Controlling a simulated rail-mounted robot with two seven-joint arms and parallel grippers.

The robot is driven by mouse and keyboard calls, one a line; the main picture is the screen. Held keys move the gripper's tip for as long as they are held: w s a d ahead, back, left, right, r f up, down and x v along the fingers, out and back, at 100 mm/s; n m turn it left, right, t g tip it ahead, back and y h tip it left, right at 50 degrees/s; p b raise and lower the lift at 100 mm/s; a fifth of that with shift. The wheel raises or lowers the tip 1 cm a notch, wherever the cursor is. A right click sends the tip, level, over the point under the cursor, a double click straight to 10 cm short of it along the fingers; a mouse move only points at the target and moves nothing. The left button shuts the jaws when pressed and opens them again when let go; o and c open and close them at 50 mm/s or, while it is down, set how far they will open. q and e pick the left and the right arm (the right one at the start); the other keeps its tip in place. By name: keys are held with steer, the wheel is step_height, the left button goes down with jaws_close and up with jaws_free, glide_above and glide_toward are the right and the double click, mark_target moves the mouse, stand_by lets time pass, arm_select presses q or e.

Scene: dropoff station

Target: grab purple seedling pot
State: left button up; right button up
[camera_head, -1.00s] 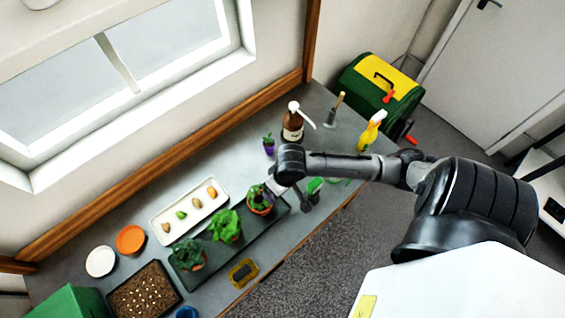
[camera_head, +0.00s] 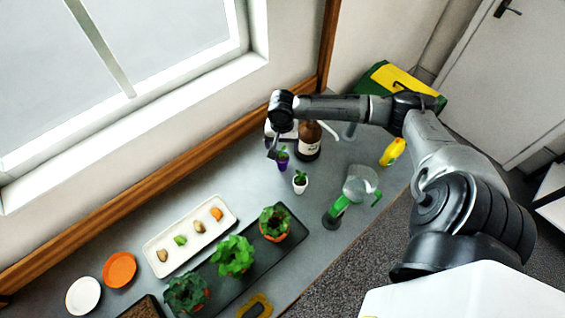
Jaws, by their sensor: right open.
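The purple seedling pot (camera_head: 283,164) stands upright on the grey bench near the wall, with a small green plant in it. My right gripper (camera_head: 272,151) hangs just above and to the left of this pot, close beside its plant in the picture. The gripper is open and holds nothing; whether a finger touches the plant cannot be told. My left gripper is out of view.
A small white seedling pot (camera_head: 300,185) stands just right of the purple pot. A brown pump bottle (camera_head: 308,146) stands behind it. A clear green spray bottle (camera_head: 354,190) and a black tray (camera_head: 238,281) with potted plants are nearer the front.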

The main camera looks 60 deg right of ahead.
mark_target(282, 157)
steer(key=shift+f+b, duration=0.35)
steer(key=shift+f, duration=3.3)
steer(key=shift+d, duration=0.1)
steer(key=c, duration=1)
